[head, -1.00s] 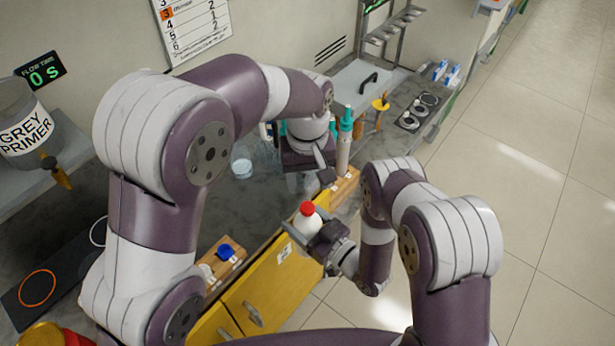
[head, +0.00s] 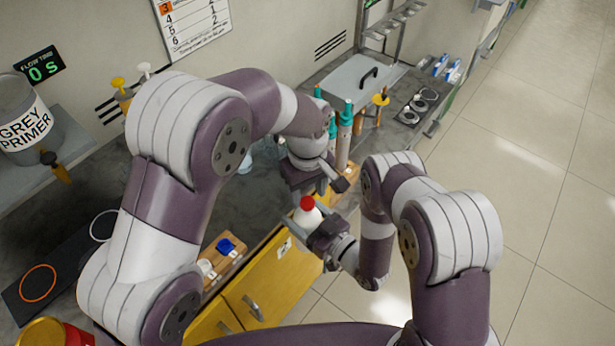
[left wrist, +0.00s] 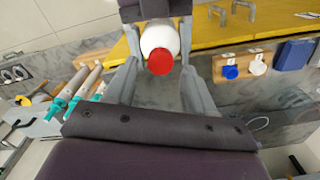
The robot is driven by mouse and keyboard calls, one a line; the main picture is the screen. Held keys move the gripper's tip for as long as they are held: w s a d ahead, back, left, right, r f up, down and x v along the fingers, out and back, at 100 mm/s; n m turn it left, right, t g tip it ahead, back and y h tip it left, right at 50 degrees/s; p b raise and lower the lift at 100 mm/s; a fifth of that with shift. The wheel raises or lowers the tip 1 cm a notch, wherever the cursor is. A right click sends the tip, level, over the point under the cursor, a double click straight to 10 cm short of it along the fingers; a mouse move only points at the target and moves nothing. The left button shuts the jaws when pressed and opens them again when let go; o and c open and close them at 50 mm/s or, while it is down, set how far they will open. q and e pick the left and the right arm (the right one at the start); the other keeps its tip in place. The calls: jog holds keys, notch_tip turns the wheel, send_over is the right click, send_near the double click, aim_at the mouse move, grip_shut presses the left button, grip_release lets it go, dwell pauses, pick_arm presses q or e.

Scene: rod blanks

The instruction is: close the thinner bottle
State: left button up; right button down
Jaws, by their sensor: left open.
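A white bottle with a red cap (head: 306,203) on top is upright in my right gripper (head: 312,226), which is shut around its body in front of the yellow cabinet. The cap also shows in the left wrist view (left wrist: 160,62), with the white bottle (left wrist: 160,38) behind it. My left gripper (head: 322,188) is open and empty, just above and behind the bottle. In the left wrist view its two fingers point toward the bottle, one to each side of the red cap. I cannot tell how tightly the cap sits. No second bottle for comparison is clearly seen.
A wooden block (head: 235,248) at the counter's front edge holds a blue cap (head: 226,245) and a white cap (head: 206,267). Teal-tipped tubes (head: 344,140) stand behind my left gripper. The yellow cabinet (head: 262,290) is below. Open floor lies to the right.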

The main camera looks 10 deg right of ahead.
aim_at(307, 224)
pick_arm(q)
jog(key=shift+f, duration=1.15)
